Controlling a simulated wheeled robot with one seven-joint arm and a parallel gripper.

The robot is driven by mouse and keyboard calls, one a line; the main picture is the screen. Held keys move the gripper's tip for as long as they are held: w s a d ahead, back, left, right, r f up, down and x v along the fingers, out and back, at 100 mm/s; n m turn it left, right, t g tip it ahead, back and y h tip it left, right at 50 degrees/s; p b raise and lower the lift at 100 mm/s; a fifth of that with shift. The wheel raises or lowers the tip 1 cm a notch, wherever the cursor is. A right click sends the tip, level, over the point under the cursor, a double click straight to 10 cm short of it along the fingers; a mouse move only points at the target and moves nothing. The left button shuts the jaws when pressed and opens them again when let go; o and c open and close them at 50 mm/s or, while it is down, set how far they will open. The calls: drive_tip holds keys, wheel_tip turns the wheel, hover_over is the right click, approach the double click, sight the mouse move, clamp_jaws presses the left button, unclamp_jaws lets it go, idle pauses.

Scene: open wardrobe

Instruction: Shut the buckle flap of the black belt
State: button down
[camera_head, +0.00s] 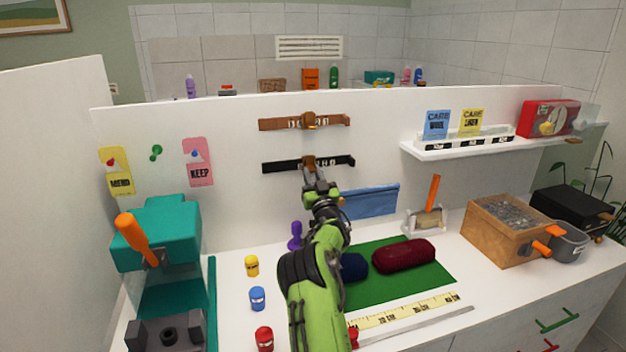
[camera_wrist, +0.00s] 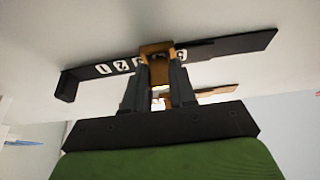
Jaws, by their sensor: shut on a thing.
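The black belt (camera_head: 336,162) is mounted flat on the white back panel, below a brown belt. In the wrist view the black belt (camera_wrist: 225,53) runs across the picture, with white number tiles beside its brass-coloured buckle (camera_wrist: 157,50). My gripper (camera_head: 312,178) is at the buckle in the head view. In the wrist view its two dark fingers (camera_wrist: 162,76) are close together, with the lower part of the buckle between them. The gripper is shut on this buckle part. The fingers partly hide the buckle, so I cannot tell how far its flap stands open.
The brown belt (camera_head: 285,124) with its own buckle is just above. A blue cloth (camera_head: 370,203) hangs at the right of my arm. Small coloured figures (camera_head: 257,298), a green mat (camera_head: 435,277) and a wooden box (camera_head: 485,233) occupy the worktop.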

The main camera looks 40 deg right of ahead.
drive_tip(key=c, duration=0.9)
unclamp_jaws()
drive_tip(key=shift+w, duration=0.1)
drive_tip(key=p+v, duration=0.1)
drive_tip(key=v, duration=1.5)
drive_tip(key=shift+r, duration=0.1)
